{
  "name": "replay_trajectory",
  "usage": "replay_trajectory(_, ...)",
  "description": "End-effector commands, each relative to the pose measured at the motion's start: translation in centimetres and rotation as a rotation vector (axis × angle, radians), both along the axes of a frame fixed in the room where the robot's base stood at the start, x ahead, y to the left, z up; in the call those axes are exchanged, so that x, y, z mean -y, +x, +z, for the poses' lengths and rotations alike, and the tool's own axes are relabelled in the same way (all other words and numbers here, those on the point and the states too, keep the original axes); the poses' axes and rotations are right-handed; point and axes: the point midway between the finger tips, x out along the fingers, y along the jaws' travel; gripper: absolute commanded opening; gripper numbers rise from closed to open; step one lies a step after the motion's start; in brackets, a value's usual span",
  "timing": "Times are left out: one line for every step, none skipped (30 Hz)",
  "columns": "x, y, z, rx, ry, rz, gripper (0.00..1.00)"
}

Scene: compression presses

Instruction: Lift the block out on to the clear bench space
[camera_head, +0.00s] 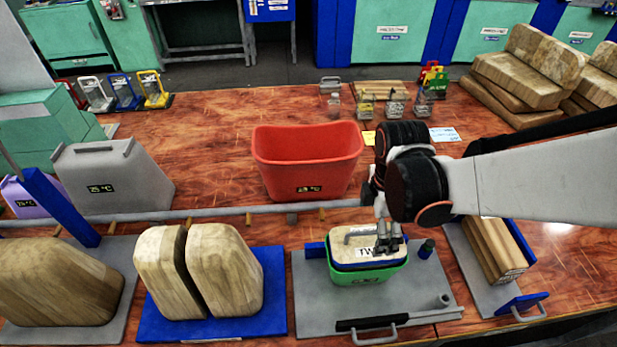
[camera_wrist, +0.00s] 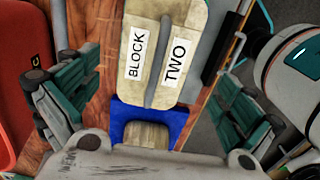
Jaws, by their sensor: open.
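The block (camera_head: 352,242) has a worn, pale top with a grey handle bar and sits in a green container (camera_head: 368,277) on a grey plate (camera_head: 310,300). Its label is partly hidden by my gripper in the head view. In the wrist view the block (camera_wrist: 150,85) shows two labels, BLOCK and TWO, on either side of the grey bar. My gripper (camera_head: 388,245) is over the right part of the block. In the wrist view its fingers (camera_wrist: 158,100) are wide apart, one on each side of the block, and hold nothing. Finger contact cannot be told.
A red bin (camera_head: 308,178) stands behind the block. A grey rail (camera_head: 225,213) runs across the bench between them. Wooden blocks on a blue plate (camera_head: 275,290) are at left, a wood stack (camera_head: 490,250) at right. The bench (camera_head: 215,130) left of the bin is clear.

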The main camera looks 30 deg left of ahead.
Motion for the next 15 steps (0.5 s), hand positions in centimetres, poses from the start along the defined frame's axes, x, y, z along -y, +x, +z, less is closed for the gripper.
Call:
replay_trajectory(-0.3,-0.4,-1.3,0.0,0.0,0.009,1.0)
replay_trajectory(-0.3,-0.4,-1.7,0.0,0.0,0.009,1.0)
replay_trajectory(-0.3,-0.4,-2.2,0.0,0.0,0.009,1.0)
replay_trajectory(-0.3,-0.4,-2.6,0.0,0.0,0.009,1.0)
replay_trajectory(-0.3,-0.3,-2.8,0.0,0.0,0.008,1.0)
replay_trajectory(-0.3,-0.3,-3.0,0.0,0.0,0.008,1.0)
replay_trajectory(-0.3,-0.3,-3.1,0.0,0.0,0.007,1.0)
replay_trajectory(-0.3,-0.2,-3.2,0.0,0.0,0.007,1.0)
replay_trajectory(-0.3,-0.2,-3.3,0.0,0.0,0.007,1.0)
replay_trajectory(-0.4,-0.2,-3.4,0.0,0.0,0.008,1.0)
replay_trajectory(-0.4,-0.2,-3.6,0.0,0.0,0.008,1.0)
replay_trajectory(-0.5,-0.3,-4.0,0.0,0.0,0.009,1.0)
replay_trajectory(-0.5,-0.3,-4.3,0.0,0.0,0.009,1.0)
replay_trajectory(-0.6,-0.3,-4.7,0.0,0.0,0.009,1.0)
replay_trajectory(-0.7,-0.3,-5.3,0.0,0.0,0.009,1.0)
